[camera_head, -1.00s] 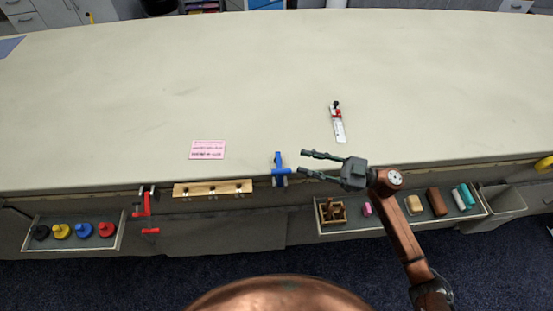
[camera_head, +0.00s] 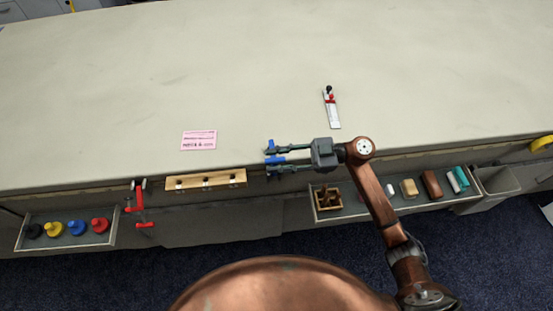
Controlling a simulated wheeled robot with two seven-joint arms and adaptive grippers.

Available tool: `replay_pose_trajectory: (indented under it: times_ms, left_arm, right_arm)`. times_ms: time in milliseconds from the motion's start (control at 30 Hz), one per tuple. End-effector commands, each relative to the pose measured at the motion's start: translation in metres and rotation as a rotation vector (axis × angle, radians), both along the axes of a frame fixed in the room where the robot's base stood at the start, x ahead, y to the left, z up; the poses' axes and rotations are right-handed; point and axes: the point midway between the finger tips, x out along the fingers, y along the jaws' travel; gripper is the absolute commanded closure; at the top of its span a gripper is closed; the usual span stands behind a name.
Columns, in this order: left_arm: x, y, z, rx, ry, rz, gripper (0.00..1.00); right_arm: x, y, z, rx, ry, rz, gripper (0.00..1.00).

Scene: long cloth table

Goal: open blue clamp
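The blue clamp (camera_head: 276,160) sits at the front edge of the table, near the middle of the view. My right gripper (camera_head: 271,159) reaches in from the right, pointing left. Its two fingers are apart, one on the far side and one on the near side of the clamp's blue handle. I cannot tell whether either finger touches it. The fingers hide part of the clamp. My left gripper is not in view.
A red clamp (camera_head: 140,206) and a wooden rail (camera_head: 205,180) are on the front edge to the left. A pink card (camera_head: 199,140) and a red-and-white toggle tool (camera_head: 331,108) lie on the table (camera_head: 120,90). Trays with colored knobs and blocks hang below the edge.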

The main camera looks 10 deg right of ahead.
Motion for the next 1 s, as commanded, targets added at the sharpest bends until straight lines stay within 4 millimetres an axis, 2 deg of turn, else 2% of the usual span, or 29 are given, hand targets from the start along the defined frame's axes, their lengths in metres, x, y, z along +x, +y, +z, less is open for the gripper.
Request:
replay_pose_trajectory:
  times_ms: [267,700,1000]
  left_arm:
    - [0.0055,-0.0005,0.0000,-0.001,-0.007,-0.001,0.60]
    - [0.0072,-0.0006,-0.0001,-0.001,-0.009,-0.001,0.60]
    - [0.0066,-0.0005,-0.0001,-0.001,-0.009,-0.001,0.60]
  right_arm:
    - [-0.0001,0.0004,0.0001,0.001,0.000,-0.003,0.71]
    - [-0.0001,-0.0004,0.0001,0.001,0.000,-0.004,1.00]
    - [0.0000,-0.0006,0.0001,0.001,0.000,-0.004,1.00]
